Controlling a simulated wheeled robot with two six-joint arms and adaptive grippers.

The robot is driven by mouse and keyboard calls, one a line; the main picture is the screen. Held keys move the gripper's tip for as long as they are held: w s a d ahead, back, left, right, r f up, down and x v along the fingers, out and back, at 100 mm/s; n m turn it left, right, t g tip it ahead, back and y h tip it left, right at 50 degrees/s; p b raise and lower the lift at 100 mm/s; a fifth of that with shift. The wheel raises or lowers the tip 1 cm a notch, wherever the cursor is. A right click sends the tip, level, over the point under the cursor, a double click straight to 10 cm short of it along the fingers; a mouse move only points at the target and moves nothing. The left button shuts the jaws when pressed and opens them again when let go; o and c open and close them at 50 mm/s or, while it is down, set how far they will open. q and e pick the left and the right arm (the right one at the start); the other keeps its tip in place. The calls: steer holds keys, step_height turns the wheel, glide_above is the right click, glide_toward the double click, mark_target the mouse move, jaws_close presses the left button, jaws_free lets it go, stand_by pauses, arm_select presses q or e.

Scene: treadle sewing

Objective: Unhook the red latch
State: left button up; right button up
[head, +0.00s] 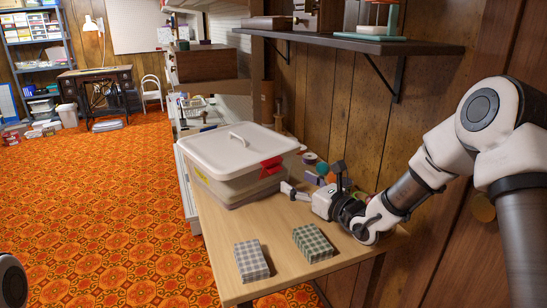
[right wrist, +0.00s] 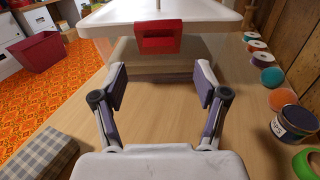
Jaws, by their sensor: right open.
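A lidded storage box (head: 240,190) with a white lid (head: 235,148) stands on the wooden table. Its red latch (head: 271,167) is on the side facing my right gripper. In the right wrist view the red latch (right wrist: 158,37) sits at the lid's rim, above the clear box wall. My right gripper (head: 287,192) is open and empty, just short of the box and lower than the latch. In the right wrist view its two fingers (right wrist: 160,85) are spread on either side below the latch, not touching it. My left gripper is not in view; only a bit of my left arm shows.
Two folded checked cloths, one grey (head: 251,260) and one green (head: 312,243), lie on the table (head: 285,275) near its front. Several ribbon rolls and a labelled jar (right wrist: 292,122) stand along the wall side. A wall shelf (head: 345,42) hangs above. The table's left edge borders open floor.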

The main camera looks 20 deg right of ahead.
mark_target(277, 171)
steer(key=x, duration=0.7)
steer(key=shift+a+f, duration=0.1)
steer(key=shift+f, duration=0.05)
steer(key=shift+c, duration=0.4)
steer(key=c, duration=1.1)
